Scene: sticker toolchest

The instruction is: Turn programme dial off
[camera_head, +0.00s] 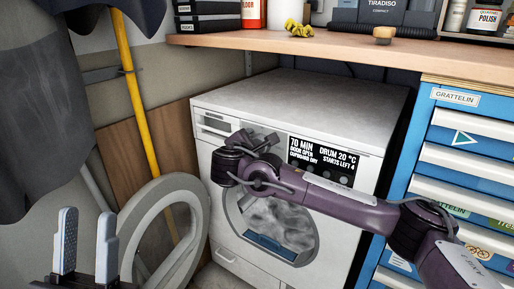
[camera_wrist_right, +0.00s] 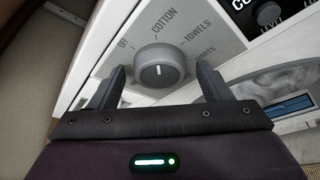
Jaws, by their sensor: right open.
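The programme dial (camera_wrist_right: 160,66) is a round grey knob on the white machine's panel, seen in the right wrist view. Labels around it include COTTON and TOWELS; the leftmost label is only partly legible. Its short white mark points up, near COTTON. In the head view the dial is hidden behind my right gripper (camera_head: 258,138), which is at the panel of the white dryer (camera_head: 300,95). In the right wrist view its open fingers (camera_wrist_right: 161,76) stand either side of the dial, with gaps showing. My left gripper (camera_head: 87,232) is open and empty at the lower left.
The dryer's round door (camera_head: 129,236) hangs open at the left. The display (camera_head: 321,161) reads 70 MIN, DOOR OPEN. A blue tool chest (camera_head: 421,135) stands close on the right. A wooden shelf (camera_head: 340,46) runs above; a yellow pole (camera_head: 137,95) leans at left.

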